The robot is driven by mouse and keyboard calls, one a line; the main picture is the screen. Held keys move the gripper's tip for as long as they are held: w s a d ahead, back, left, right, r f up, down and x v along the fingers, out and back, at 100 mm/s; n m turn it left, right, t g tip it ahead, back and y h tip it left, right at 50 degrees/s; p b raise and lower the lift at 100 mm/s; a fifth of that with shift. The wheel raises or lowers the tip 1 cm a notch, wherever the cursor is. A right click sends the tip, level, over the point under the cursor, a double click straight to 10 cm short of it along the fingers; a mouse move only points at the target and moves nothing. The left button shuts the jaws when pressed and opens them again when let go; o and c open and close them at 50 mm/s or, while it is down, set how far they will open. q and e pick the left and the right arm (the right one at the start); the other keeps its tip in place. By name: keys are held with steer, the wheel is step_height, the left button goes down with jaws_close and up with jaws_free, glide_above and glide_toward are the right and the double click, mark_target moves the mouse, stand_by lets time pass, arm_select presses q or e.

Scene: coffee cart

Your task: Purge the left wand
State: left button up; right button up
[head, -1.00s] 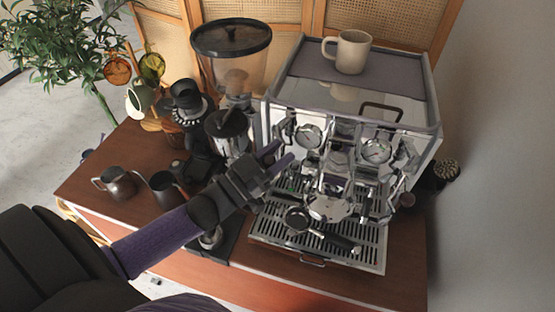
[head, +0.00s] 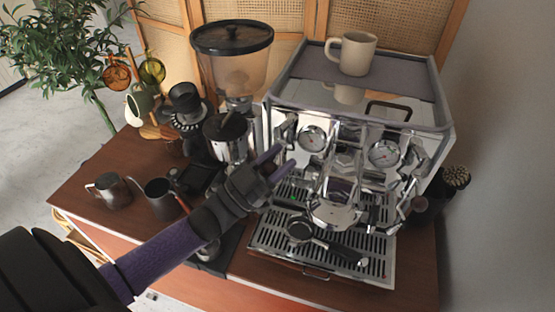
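The chrome espresso machine (head: 350,112) stands on the wooden cart, with two round gauges on its front. At its left front corner are chrome fittings (head: 283,128). The left wand cannot be made out clearly there, partly behind my gripper. My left gripper (head: 285,156) reaches in from the left, its two purple fingers pointing at that corner. The fingers are apart, with nothing clearly held between them. Whether they touch the machine cannot be told. My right gripper is not in view.
A portafilter (head: 300,229) lies on the slotted drip tray (head: 269,238). A beige mug (head: 356,54) stands on top of the machine. A grinder (head: 233,68) stands left of it. Two small pitchers (head: 113,191) (head: 161,197) sit at the cart's left. A brush holder (head: 428,207) is at right.

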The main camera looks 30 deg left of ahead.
arm_select(q)
steer(key=o, duration=0.4)
steer(key=shift+f, duration=0.2)
steer(key=shift+o, duration=0.2)
steer(key=shift+w, duration=0.1)
steer(key=b+v, duration=0.2)
steer(key=v, duration=0.8)
steer(key=shift+d, duration=0.1)
